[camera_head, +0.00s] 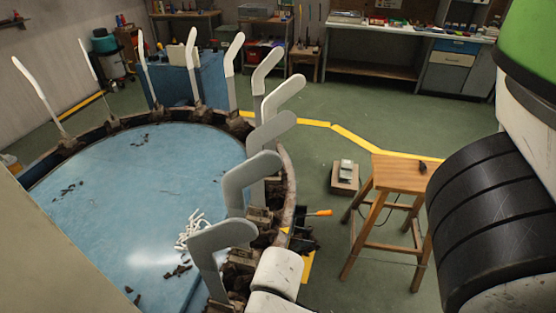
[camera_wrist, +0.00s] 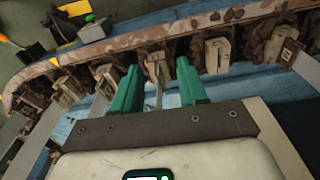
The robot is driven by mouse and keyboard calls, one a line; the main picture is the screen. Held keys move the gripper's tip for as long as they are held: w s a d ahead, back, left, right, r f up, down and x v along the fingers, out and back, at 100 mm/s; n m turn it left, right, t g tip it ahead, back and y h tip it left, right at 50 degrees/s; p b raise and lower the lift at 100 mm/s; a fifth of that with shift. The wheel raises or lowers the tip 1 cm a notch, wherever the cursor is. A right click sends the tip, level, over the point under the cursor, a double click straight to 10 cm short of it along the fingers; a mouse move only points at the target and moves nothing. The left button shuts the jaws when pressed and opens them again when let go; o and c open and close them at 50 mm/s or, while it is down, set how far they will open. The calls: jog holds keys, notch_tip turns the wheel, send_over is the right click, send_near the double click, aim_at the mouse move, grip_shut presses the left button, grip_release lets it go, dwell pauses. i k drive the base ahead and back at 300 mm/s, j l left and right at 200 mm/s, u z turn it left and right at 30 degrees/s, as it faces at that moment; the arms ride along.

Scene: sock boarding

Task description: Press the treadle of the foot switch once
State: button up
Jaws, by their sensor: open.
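What looks like the foot switch (camera_head: 345,178) is a small box with a pale grey top, on the green floor left of the wooden stool in the head view. Its treadle is too small to make out clearly. My gripper (camera_wrist: 158,93) shows in the wrist view with two green fingers apart and nothing held between them. It is over the ring's rim, with brown and wooden blocks beyond the fingertips. I cannot make out my gripper in the head view, and it is not seen touching the switch.
A round blue table (camera_head: 110,200) carries upright white and grey sock forms (camera_head: 250,180) around its rim. A wooden stool (camera_head: 402,175) stands right of the switch. An orange-handled tool (camera_head: 318,213) lies by the rim. Green floor is open behind the switch, crossed by yellow tape (camera_head: 355,139).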

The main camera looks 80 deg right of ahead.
aim_at(345, 175)
jog(key=z, duration=2.55)
